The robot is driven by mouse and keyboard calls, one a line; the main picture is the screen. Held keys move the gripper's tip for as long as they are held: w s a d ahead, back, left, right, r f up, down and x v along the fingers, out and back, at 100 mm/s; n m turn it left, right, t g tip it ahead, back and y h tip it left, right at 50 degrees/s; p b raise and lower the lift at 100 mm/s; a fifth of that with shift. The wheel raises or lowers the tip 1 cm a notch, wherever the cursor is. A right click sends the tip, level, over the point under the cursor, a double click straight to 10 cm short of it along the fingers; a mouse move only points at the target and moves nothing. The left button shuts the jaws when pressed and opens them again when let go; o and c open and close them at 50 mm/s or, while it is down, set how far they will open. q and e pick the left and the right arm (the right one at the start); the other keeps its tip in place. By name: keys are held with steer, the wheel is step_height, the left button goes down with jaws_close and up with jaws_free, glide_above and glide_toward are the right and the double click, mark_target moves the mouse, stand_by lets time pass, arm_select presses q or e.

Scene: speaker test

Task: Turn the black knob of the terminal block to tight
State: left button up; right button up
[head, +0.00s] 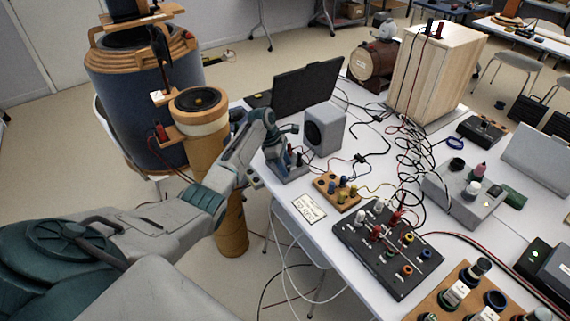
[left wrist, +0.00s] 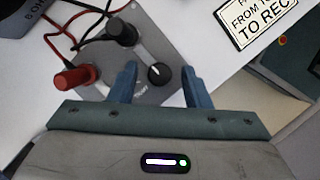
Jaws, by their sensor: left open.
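The terminal block (left wrist: 150,95) is a grey plate on the white table, beside the small grey speaker; it also shows in the head view (head: 291,174). In the left wrist view it carries a red terminal (left wrist: 77,78), a black terminal (left wrist: 121,33) and a low round black knob (left wrist: 159,74) with a white mark. Lettering below that knob is too small to read. My left gripper (left wrist: 159,70) is open, its two blue fingers on either side of the round black knob, with gaps showing. In the head view the gripper (head: 283,139) is over the block. My right gripper is out of view.
A grey speaker (head: 324,130) stands close behind the block, with a laptop (head: 308,84) beyond. A small wooden terminal board (head: 338,190), a label card (head: 308,208) and a black panel (head: 385,270) lie nearer. Red and black wires reach the terminals.

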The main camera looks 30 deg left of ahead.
arm_select(q)
jaws_close()
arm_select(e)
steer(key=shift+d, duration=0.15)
